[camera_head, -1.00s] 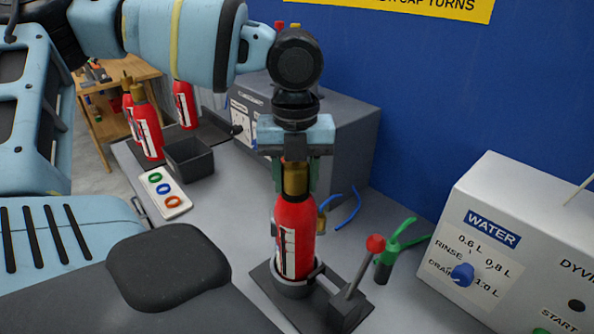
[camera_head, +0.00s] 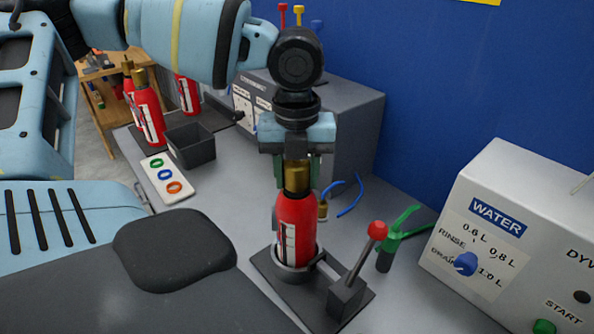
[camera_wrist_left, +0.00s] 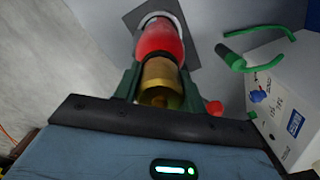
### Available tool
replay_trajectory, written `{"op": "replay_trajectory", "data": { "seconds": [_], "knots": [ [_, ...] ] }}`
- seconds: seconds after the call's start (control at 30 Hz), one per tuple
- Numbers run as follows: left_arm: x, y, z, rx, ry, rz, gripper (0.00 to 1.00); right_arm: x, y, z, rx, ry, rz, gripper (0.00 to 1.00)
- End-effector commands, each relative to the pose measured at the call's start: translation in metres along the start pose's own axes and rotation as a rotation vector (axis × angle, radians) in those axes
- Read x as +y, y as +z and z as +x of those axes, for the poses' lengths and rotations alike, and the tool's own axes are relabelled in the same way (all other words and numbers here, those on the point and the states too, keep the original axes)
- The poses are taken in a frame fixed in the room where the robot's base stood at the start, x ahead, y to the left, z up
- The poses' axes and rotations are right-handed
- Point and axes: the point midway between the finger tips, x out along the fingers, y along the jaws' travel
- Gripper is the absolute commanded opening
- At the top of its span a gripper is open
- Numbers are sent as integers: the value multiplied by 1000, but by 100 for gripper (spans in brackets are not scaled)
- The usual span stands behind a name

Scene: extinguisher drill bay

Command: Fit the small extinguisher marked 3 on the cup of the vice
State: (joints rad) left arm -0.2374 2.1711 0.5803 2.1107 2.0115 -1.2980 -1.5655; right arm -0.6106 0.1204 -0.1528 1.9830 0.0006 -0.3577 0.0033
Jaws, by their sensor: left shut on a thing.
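The small red extinguisher (camera_head: 294,225) stands upright with its base in the grey ring cup of the vice (camera_head: 291,275). Its number cannot be read. The vice has a dark base plate and a lever with a red knob (camera_head: 377,230). My left gripper (camera_head: 298,172) is above the extinguisher, its fingers shut on the brass neck. In the left wrist view the brass neck (camera_wrist_left: 160,84) is between the green fingers, and the red body reaches down to the pale cup ring. Whether the base is fully seated is hard to tell. My right gripper is not seen.
A grey box (camera_head: 345,125) stands behind. At the left are a dark bin (camera_head: 190,147), a tray of coloured rings (camera_head: 168,178) and several red extinguishers (camera_head: 150,112).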

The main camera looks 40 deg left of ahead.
Motion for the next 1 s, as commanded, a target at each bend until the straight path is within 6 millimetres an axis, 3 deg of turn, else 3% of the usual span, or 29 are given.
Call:
{"op": "replay_trajectory", "data": {
  "seconds": [0.13, 0.17, 0.33, 0.67, 1.0],
  "knots": [
    [0, 0, -2, -3, -4, 0, 0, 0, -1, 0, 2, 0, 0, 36],
    [0, 0, -2, -3, -4, 0, 42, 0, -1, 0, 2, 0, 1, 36],
    [0, 0, -1, -2, -3, 0, 64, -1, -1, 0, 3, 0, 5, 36],
    [0, 0, -2, 0, 0, 0, 66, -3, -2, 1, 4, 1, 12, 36],
    [-1, 0, -50, -3, -4, 0, 66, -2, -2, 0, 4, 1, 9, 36]
  ]
}}
